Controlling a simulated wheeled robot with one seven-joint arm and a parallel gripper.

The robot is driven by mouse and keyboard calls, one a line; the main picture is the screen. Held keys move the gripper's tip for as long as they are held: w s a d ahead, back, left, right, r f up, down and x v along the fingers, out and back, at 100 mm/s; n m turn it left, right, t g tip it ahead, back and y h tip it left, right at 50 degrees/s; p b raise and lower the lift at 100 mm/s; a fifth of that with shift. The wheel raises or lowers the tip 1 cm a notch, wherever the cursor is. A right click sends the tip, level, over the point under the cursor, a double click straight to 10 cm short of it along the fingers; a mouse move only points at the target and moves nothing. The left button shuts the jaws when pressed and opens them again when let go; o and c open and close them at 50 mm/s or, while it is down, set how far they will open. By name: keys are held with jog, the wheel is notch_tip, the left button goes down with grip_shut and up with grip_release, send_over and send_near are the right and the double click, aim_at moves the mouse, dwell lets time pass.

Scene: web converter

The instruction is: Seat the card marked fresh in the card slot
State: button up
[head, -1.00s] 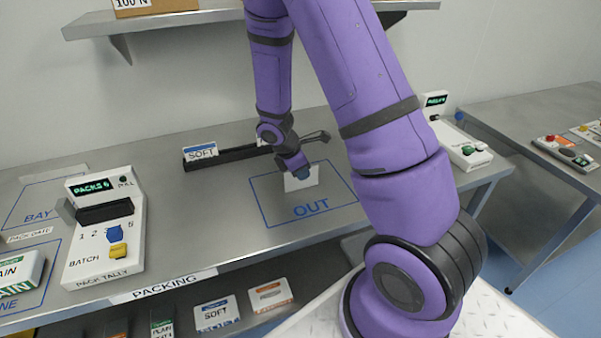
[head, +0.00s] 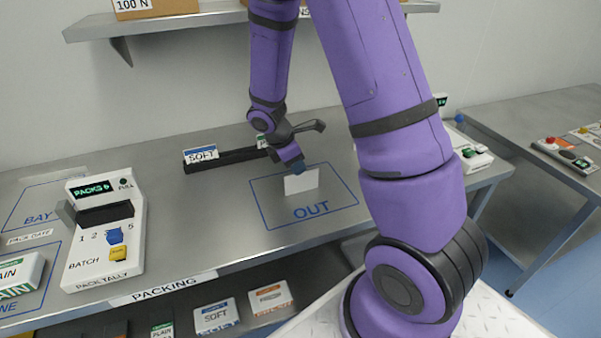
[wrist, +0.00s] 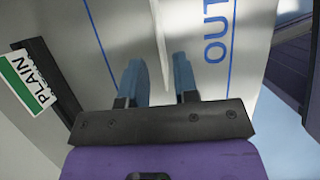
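A blank-looking white card (head: 301,182) stands upright inside the blue OUT outline on the bench; no lettering shows on this face, so I cannot tell if it is marked fresh. In the wrist view the card (wrist: 161,35) is seen edge-on. My gripper (head: 298,168) is just behind and above it. In the wrist view my gripper (wrist: 158,75) is open, its blue fingers apart on either side of the card's line with gaps. A long black rail (head: 232,157) at the back holds a SOFT card (head: 201,153) and a PLAIN card (wrist: 28,80). The card's foot is unclear.
The PACK TALLY box (head: 103,245) with a dark recess stands at left. A shelf (head: 200,20) with cartons hangs above the back. A control box (head: 470,155) stands at right, partly behind my arm. The bench between tally box and OUT outline is clear.

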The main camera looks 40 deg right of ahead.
jog(key=s+a+r+m+t, duration=0.1)
jog(key=a+r+m, duration=0.1)
jog(key=r, duration=0.5)
jog(key=s+a+r+m, duration=0.1)
jog(key=a+r, duration=0.1)
jog(key=r, duration=0.5)
jog(key=s+a+r+m+t+y, duration=0.2)
jog(key=s+r+m, duration=0.3)
jog(key=s+r, duration=0.3)
jog(key=s+a+r+m+t+y, duration=0.2)
jog(key=s+r+m, duration=0.4)
jog(key=s, duration=0.5)
notch_tip(320, 180, up, 2)
jog(key=shift+s+a+r+m+t, duration=0.2)
jog(key=shift+a+r+m+t, duration=0.1)
jog(key=shift+a+t, duration=0.5)
jog(key=shift+o, duration=0.5)
jog(key=shift+s+a, duration=0.15)
jog(key=shift+s, duration=0.1)
jog(key=n+g+y, duration=0.4)
jog(key=n+y, duration=0.1)
jog(key=n, duration=1)
send_over(302, 182)
jog(key=d, duration=0.2)
notch_tip(302, 182, down, 30)
jog(key=x, duration=0.4)
jog(key=shift+s+a+f, duration=0.1)
jog(key=shift+s, duration=0.15)
jog(key=shift+a+f, duration=0.1)
jog(key=shift+f, duration=0.3)
